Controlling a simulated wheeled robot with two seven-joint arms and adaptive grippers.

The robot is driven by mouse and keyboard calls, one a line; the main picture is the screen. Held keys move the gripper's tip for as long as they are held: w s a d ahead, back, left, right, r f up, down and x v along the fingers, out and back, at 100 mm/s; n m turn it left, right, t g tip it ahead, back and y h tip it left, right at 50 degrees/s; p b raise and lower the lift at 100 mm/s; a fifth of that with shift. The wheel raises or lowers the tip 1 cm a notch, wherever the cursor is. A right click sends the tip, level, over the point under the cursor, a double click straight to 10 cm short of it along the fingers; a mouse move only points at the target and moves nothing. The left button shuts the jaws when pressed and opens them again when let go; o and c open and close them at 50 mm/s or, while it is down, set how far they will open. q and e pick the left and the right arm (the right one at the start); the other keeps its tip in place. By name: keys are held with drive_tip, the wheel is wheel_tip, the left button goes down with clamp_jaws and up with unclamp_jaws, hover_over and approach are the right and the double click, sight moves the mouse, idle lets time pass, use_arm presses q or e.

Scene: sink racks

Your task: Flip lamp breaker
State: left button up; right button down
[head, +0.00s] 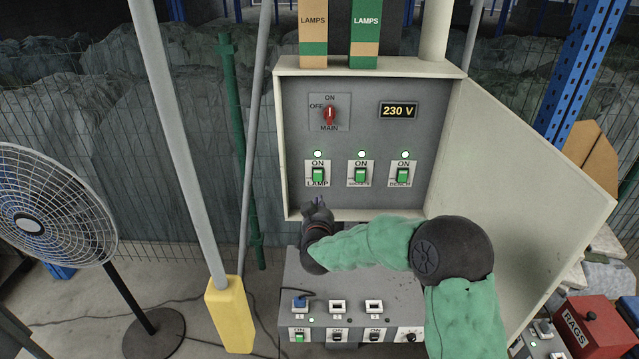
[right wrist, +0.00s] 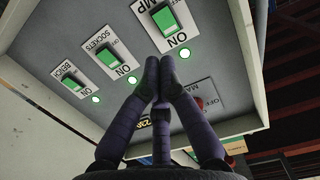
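The open breaker panel (head: 440,95) holds a green lamp breaker (head: 318,175) at the left of a row of three, marked ON, with a lit green light above it. The lamp breaker also shows upside down in the right wrist view (right wrist: 163,19). My right gripper (head: 318,202) is just below the lamp breaker in the head view. In the right wrist view its fingertips (right wrist: 159,68) meet with nothing between them, close to the lamp breaker's ON label; contact cannot be told. My left gripper is not in view.
The sockets breaker (head: 361,175) and bench breaker (head: 402,175) sit to the right, both ON. A red main switch (head: 329,114) and a 230 V display (head: 398,111) are above. The panel door (head: 530,190) stands open at right. A grey switch console (head: 350,300) is below.

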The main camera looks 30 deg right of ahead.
drive_tip(key=p+x, duration=0.2)
drive_tip(key=x, duration=1)
drive_tip(key=shift+w+d+f, duration=0.1)
drive_tip(key=shift+w+d, duration=0.05)
drive_tip(key=shift+w, duration=0.05)
drive_tip(key=shift+f+b, duration=0.15)
drive_tip(key=shift+b, duration=0.25)
drive_tip(key=t+b, duration=0.1)
drive_tip(key=b, duration=0.3)
drive_tip(key=t+h+b, duration=0.1)
drive_tip(key=b, duration=0.4)
drive_tip(key=shift+w+d+f, duration=0.2)
drive_tip(key=shift+w+d, duration=0.05)
drive_tip(key=shift+w, duration=0.05)
drive_tip(key=shift+r, duration=0.35)
drive_tip(key=shift+s, duration=0.1)
drive_tip(key=shift+s+a+f, duration=0.15)
drive_tip(key=shift+a+f, duration=0.1)
approach(319, 179)
drive_tip(key=v, duration=0.4)
drive_tip(key=shift+s+f, duration=0.1)
drive_tip(key=shift+f, duration=0.15)
